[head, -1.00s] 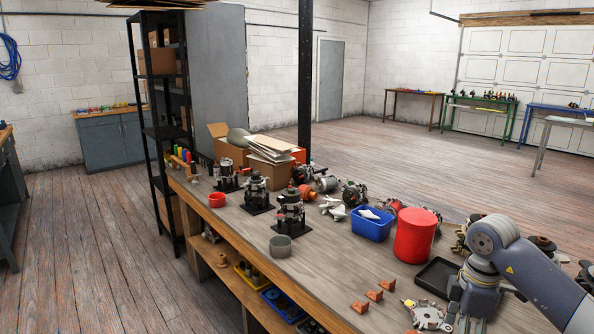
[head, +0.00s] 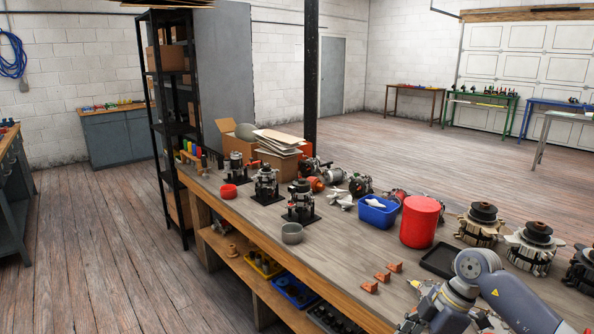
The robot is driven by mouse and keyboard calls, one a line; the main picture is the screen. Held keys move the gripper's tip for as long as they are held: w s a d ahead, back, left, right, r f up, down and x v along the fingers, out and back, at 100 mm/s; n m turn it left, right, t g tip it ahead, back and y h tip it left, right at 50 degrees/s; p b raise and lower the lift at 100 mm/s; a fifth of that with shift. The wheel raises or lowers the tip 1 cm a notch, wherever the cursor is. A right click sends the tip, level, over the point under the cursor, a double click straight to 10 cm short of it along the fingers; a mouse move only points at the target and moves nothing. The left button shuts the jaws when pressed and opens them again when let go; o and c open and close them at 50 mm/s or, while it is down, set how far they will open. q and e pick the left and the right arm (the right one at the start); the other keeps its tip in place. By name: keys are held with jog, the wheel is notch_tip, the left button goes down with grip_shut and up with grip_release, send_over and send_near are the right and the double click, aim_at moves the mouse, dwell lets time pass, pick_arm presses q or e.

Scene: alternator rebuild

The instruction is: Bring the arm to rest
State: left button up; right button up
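My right arm comes in at the lower right of the head view, over the near end of the wooden workbench (head: 345,270). My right gripper (head: 425,320) points down and left at the bottom edge of the picture. Its fingertips are cut off or too unclear to show whether it is open or holds anything. A small silver part with a yellow spot (head: 416,285) shows just behind it, mostly hidden. My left arm and gripper are not in view.
Three copper-coloured pieces (head: 383,276), a black tray (head: 438,261), a red canister (head: 420,222) and a blue bin (head: 378,212) stand near the arm. Alternator assemblies (head: 480,225) stand at the right. A grey cup (head: 292,233) is near the front edge. Floor at left is clear.

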jog(key=w+a+f+m+t+y, duration=0.2)
jog(key=w+a+f+t+y, duration=0.2)
jog(key=a+f+t+y, duration=0.55)
jog(key=s+d+f+m+t+h, duration=0.1)
jog(key=s+d+f+m+h, duration=0.15)
jog(key=f, duration=0.45)
jog(key=s+d+f+m+t+h, duration=0.1)
jog(key=f+m+h, duration=0.25)
jog(key=f, duration=0.35)
jog(key=s+d+f+m+t+h, duration=0.1)
jog(key=s+d+f+m+h, duration=0.15)
jog(key=f, duration=0.45)
jog(key=s+d+f+m+g+h, duration=0.2)
jog(key=s+f, duration=0.6)
jog(key=s, duration=0.1)
jog(key=s+d+f+m+g+h, duration=0.1)
jog(key=s+d+f+g+h, duration=0.1)
jog(key=s+f, duration=0.7)
jog(key=s+f+g, duration=0.3)
jog(key=s, duration=1)
jog(key=s+a+f+m+g+h, duration=0.1)
jog(key=s+f+g, duration=0.3)
jog(key=s, duration=0.8)
jog(key=shift+s+h, duration=0.3)
jog(key=shift+s, duration=0.1)
